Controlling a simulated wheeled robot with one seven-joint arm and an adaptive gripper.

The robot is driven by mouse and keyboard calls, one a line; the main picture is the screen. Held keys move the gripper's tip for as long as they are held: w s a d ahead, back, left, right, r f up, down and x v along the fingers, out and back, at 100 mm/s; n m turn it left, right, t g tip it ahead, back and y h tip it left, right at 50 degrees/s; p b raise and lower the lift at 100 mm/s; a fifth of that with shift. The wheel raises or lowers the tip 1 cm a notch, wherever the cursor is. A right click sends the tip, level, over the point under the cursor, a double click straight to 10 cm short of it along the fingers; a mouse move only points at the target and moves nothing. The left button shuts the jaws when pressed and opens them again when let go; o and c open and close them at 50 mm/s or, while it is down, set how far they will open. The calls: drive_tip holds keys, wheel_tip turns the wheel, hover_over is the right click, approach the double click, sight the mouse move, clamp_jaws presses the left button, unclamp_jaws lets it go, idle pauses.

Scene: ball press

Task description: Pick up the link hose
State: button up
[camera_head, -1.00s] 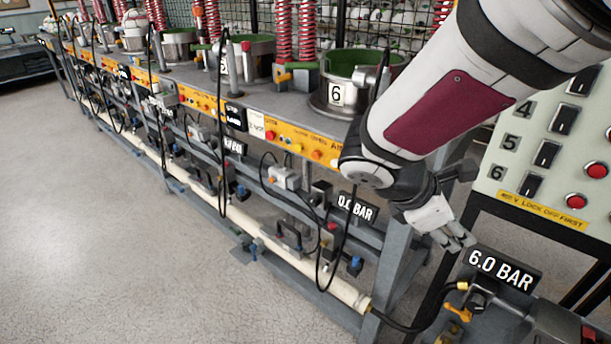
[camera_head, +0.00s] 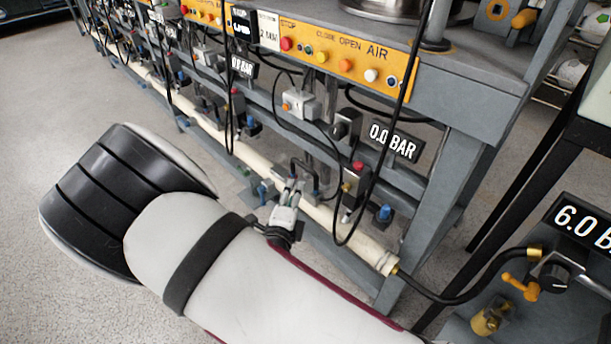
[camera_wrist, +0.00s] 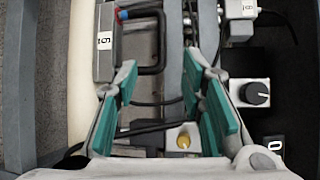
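A black U-shaped hose (camera_wrist: 160,42), which I take to be the link hose, sticks out from a grey block (camera_wrist: 106,58) with a label in the wrist view. In the head view the black loop (camera_head: 304,166) shows low on the bench frame, just past my gripper (camera_head: 289,190). In the wrist view my gripper (camera_wrist: 160,78) is open, with its teal-padded fingers apart. The loop shows ahead of the gap between the fingertips. I cannot tell how far beyond them it is. Nothing is held.
A cream pipe (camera_head: 340,234) runs along the low frame. A long black cable (camera_head: 375,180) hangs right of my gripper. A small block with a yellow fitting (camera_wrist: 183,140) and a black knob (camera_wrist: 256,93) are close by. The floor (camera_head: 60,220) at left is clear.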

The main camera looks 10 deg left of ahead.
sight(304, 168)
drive_tip(key=shift+w+d+f+b, duration=0.25)
drive_tip(key=shift+w+b, duration=0.7)
drive_tip(key=shift+w, duration=1.3)
drive_tip(key=shift+w+d+f+b, duration=0.1)
drive_tip(key=shift+w+f+b, duration=0.55)
drive_tip(key=shift+w, duration=1.6)
drive_tip(key=shift+w+d+f+b, duration=0.1)
drive_tip(key=shift+w+b, duration=1.1)
drive_tip(key=shift+w, duration=1.05)
clamp_jaws()
